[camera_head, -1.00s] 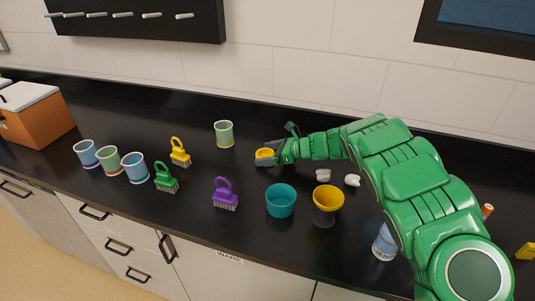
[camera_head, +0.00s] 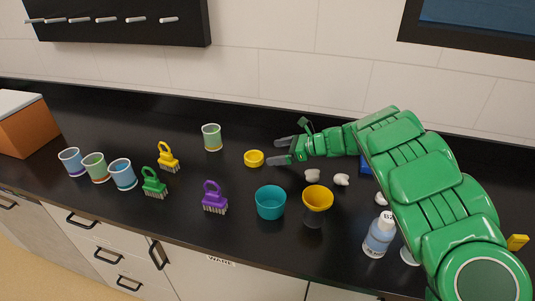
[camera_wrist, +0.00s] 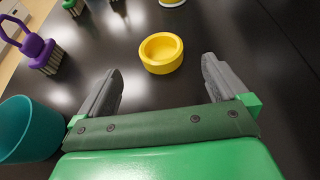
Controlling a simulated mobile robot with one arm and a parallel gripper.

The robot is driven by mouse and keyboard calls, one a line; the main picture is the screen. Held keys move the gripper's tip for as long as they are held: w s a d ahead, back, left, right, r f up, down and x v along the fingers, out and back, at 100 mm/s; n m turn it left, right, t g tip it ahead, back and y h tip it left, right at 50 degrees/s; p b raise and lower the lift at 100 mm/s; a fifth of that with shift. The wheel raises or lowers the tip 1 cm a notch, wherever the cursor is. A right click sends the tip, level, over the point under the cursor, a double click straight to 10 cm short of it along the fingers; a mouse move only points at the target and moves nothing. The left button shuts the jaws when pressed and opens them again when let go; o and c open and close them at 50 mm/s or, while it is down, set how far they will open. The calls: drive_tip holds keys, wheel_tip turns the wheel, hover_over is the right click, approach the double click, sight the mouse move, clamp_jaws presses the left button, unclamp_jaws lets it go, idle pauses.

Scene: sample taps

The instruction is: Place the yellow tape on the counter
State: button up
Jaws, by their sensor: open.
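A teal bowl (camera_head: 270,203), a yellow-topped cup (camera_head: 317,199) and a purple brush (camera_head: 215,197) stand in front. A green cup (camera_head: 212,137) stands behind left. Yellow (camera_head: 168,158) and green (camera_head: 154,183) brushes and several cups are further left. A bottle (camera_head: 380,234) stands near my arm.

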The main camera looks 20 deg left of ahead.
drive_tip(key=shift+v, duration=1.65)
